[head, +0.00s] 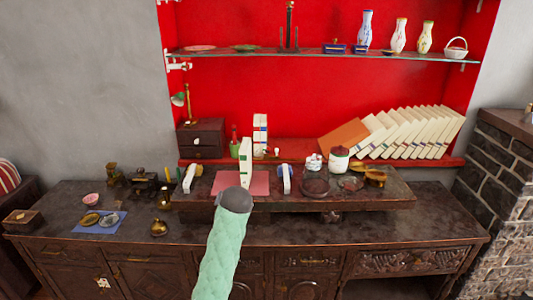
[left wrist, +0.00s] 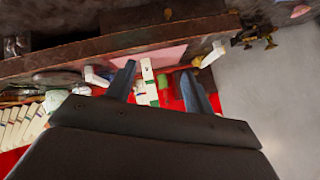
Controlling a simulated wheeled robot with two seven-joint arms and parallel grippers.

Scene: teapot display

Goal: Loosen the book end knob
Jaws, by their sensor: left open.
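Two white book ends stand on the raised dark shelf board, the left one (head: 188,178) and the right one (head: 285,178), either side of a pink mat (head: 226,183). A white book (head: 245,163) stands upright near the mat. The knob is too small to make out. In the left wrist view, turned about, the book ends show at right (left wrist: 213,54) and left (left wrist: 96,77). My left gripper (left wrist: 156,72) is open and empty, its fingers apart with the book (left wrist: 147,72) seen between them. In the head view my left arm hides its fingers. My right gripper is not seen.
A row of leaning books (head: 415,132) stands at right on the red ledge. White and dark jars (head: 339,160) stand right of the book ends, a small drawer box (head: 201,138) behind left. Brass pieces (head: 159,228) are at left. The cabinet's front right top is clear.

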